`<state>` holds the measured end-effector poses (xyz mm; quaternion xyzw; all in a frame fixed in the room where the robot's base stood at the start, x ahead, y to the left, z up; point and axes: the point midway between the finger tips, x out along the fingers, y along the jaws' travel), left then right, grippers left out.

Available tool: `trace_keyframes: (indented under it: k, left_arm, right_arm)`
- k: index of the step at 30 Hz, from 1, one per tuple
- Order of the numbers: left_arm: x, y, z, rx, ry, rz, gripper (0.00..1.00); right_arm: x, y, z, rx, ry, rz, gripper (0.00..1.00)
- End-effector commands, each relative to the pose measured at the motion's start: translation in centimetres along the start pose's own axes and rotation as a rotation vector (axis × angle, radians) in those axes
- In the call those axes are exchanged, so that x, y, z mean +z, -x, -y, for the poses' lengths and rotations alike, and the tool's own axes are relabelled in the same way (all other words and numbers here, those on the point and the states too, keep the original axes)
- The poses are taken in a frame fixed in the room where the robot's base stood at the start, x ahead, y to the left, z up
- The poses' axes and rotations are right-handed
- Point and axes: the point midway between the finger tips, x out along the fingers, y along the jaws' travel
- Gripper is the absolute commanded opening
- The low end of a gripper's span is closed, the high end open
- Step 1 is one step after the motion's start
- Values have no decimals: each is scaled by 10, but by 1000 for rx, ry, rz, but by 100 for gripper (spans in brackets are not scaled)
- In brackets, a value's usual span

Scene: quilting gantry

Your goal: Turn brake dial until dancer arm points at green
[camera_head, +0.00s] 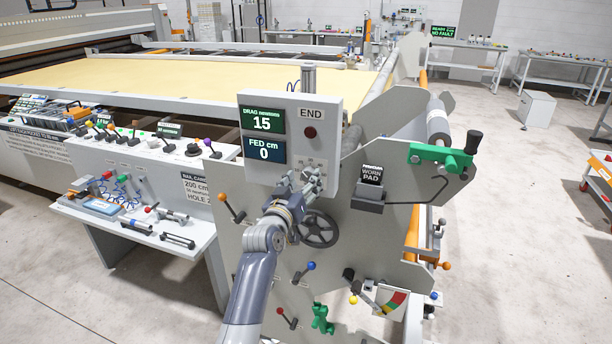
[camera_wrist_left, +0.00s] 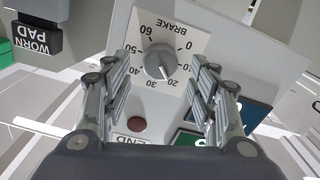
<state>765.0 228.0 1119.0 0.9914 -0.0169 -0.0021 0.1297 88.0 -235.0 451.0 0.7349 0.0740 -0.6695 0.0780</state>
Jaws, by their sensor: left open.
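The brake dial (camera_wrist_left: 160,61) is a round grey knob on a white plate marked BRAKE in the left wrist view. Its mark appears to lie between 20 and 30. My left gripper (camera_head: 312,180) is open in front of the control box (camera_head: 334,106), its fingers on either side of the dial in the wrist view. Contact with the dial cannot be told. The gripper hides most of the dial in the head view. A red, yellow and green scale (camera_head: 397,301) sits low on the grey side plate. The dancer arm beside it is too small to read surely. My right gripper is out of view.
The display (camera_head: 263,119) reads drag 15 and fed 0. A black handwheel (camera_head: 317,228) is just below my gripper. Several coloured-knob levers, a green crank (camera_head: 440,157) and the WORN PAD block (camera_head: 370,190) project from the side plate. Open floor lies to the right.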

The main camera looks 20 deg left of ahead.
Motion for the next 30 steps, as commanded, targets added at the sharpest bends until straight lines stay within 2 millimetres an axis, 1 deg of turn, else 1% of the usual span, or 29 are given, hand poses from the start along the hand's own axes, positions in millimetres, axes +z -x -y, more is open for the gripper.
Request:
trace_keyframes:
  k: [3, 9, 20, 23, 24, 26, 30]
  left_arm:
    - [-1, -13, 0, 1, -1, 0, 54]
    - [-1, -24, 0, 0, -2, -1, 54]
    - [0, -27, 0, 0, -2, 0, 54]
    - [0, -27, 0, 0, -2, 0, 33]
    - [0, -27, 0, 0, -2, 0, 24]
    - [0, -27, 0, 0, -2, 0, 11]
    - [0, -27, 0, 0, -2, 0, 10]
  right_arm:
    - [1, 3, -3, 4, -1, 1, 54]
    - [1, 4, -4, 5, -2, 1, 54]
    - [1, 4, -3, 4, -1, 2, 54]
    - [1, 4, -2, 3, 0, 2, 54]
    - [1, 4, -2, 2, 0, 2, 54]
    - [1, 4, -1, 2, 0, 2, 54]
    - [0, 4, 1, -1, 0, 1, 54]
